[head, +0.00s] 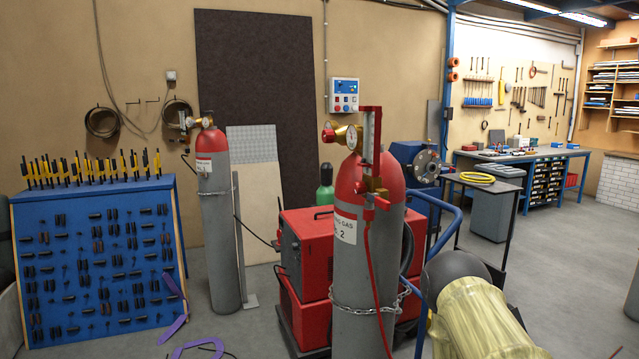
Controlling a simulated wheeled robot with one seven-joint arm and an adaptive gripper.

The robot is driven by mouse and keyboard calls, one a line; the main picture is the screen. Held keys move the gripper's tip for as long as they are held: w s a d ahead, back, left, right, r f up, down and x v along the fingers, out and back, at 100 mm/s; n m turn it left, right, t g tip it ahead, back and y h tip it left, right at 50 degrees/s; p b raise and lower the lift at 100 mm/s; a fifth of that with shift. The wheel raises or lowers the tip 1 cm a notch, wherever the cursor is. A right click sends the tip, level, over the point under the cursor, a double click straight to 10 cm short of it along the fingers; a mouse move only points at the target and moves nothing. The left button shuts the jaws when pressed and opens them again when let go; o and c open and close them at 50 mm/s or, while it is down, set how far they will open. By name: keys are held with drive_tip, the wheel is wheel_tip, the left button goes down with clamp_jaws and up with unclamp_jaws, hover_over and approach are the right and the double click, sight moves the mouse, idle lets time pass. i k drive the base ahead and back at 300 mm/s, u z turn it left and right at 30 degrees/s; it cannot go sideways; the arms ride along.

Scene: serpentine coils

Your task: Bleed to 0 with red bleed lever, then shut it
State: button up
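A grey gas cylinder with a red top (376,255) and a label ending in "2" stands upright near the middle, chained to a cart. On its top sit a brass regulator with a round gauge (352,138) and a red knob (328,135). Beside the gauge rises an upright red-framed part with a pale scale (369,130). Below it is a brass fitting (374,185) with small red parts (381,203), and a red hose (371,270) runs down from there. Which red part is the bleed lever I cannot tell; the gauge reading is too small. My gripper is not visible.
My arm covers the lower right. A red machine (305,250) stands behind the cylinder, with a blue rail (445,220) to the right. Another cylinder (222,240) and a blue tool board (100,260) are left. A workbench (540,155) stands at the back right.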

sight(381, 202)
drive_tip(key=u, duration=1.85)
drive_tip(key=i, duration=1.5)
drive_tip(key=z, duration=2.7)
